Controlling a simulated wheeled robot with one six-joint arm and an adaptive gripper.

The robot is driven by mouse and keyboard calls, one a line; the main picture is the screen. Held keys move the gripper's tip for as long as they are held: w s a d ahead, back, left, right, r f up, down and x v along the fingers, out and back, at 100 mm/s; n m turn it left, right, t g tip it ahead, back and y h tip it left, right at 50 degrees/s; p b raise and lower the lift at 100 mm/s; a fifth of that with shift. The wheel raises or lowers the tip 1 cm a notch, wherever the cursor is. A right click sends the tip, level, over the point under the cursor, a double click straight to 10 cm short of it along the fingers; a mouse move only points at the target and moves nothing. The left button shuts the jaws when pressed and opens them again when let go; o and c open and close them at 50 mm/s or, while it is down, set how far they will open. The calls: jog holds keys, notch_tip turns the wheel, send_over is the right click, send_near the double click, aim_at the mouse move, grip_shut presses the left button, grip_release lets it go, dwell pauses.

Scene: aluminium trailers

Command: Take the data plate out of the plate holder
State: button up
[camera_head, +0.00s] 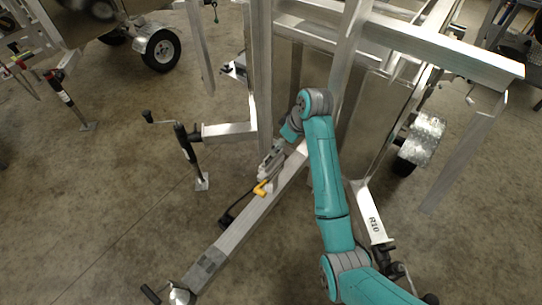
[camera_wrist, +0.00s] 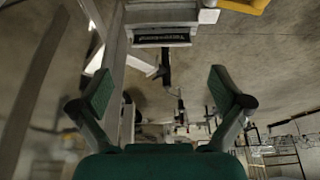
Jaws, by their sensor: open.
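In the wrist view, a small grey box-like piece, which looks like the plate holder (camera_wrist: 137,17), is at the top, left of the yellow part. A dark strip with light lettering, which looks like the data plate (camera_wrist: 163,38), shows on its face. My gripper (camera_wrist: 162,94) is open, with its two green-padded fingers wide apart and nothing between them. The plate lies beyond the fingertips, above the gap in the picture, and is not touched. In the head view, my arm reaches to the trailer frame, and the fingers and plate are too small to make out.
A yellow part (camera_head: 262,188) sits on the aluminium trailer beam (camera_head: 235,228); it also shows in the wrist view (camera_wrist: 245,5). Upright aluminium posts (camera_head: 262,80) stand close by my wrist. A black-handled jack (camera_head: 190,155) stands left.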

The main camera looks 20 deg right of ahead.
aim_at(272, 158)
jog(key=x, duration=1)
jog(key=shift+a, duration=0.15)
jog(key=c, duration=0.8)
